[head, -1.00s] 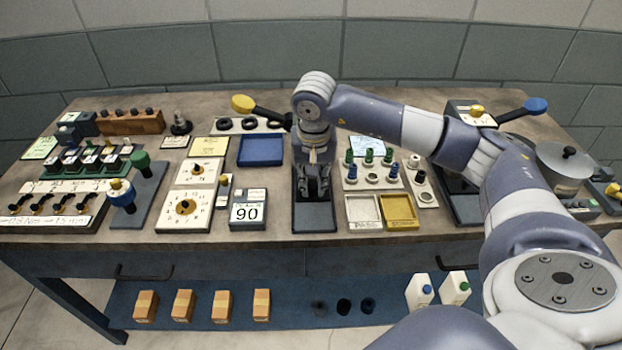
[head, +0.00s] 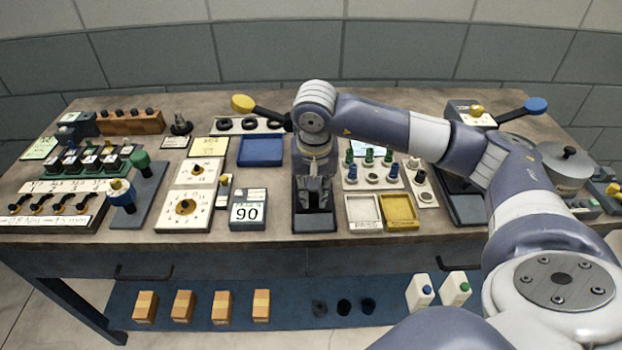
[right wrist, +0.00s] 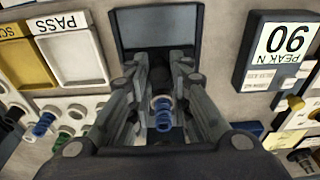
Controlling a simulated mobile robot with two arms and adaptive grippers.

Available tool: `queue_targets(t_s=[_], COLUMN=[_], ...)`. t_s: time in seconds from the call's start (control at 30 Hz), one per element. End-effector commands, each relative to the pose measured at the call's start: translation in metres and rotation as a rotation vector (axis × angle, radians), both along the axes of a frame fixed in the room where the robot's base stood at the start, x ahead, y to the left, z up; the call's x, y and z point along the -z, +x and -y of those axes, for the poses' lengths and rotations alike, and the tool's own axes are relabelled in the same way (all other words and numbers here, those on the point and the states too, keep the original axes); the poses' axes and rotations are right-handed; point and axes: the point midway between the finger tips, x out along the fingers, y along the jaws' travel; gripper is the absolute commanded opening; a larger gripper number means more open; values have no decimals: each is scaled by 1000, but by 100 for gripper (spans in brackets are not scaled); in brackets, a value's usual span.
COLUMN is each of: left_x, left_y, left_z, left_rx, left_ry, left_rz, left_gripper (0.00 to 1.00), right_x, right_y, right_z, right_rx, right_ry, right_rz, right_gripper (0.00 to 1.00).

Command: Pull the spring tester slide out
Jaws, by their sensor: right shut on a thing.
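The spring tester shows as a dark base (head: 314,224) at the middle of the bench, mostly hidden under my right arm. My right gripper (head: 313,205) points down over it, with its fingers closed together. In the right wrist view the gripper (right wrist: 160,68) is shut on a dark piece, apparently the slide's grip (right wrist: 160,72), in front of the dark base plate (right wrist: 155,30). A blue-ringed part (right wrist: 163,115) shows between the fingers. The slide itself is mostly hidden. A display reading 90 (head: 247,212), labelled PEAK N, stands to the left. My left gripper is out of view.
A PASS tray (head: 362,212) and a yellow tray (head: 399,211) lie close on the right. A blue tray (head: 261,150) and a lever with a yellow knob (head: 243,103) are behind to the left. The bench's front edge is just in front of the base.

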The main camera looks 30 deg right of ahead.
Motion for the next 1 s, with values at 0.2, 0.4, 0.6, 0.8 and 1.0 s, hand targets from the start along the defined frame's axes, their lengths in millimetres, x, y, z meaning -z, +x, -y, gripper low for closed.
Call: queue_targets(t_s=[0.2,0.4,0.6,0.8,1.0], left_x=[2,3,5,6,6], left_y=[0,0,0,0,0], left_z=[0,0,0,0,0], left_rx=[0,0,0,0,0], left_ry=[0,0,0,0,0], left_rz=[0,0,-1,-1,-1], left_gripper=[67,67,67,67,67], right_x=[1,1,1,1,1], right_y=[-7,-15,-24,-32,-35], right_z=[-4,-9,-15,-19,-21], right_rx=[-1,-1,-1,-1,-1], right_ry=[0,0,0,0,0], right_rz=[-2,-2,-1,-1,-1], right_gripper=[2,2,2,2,2])
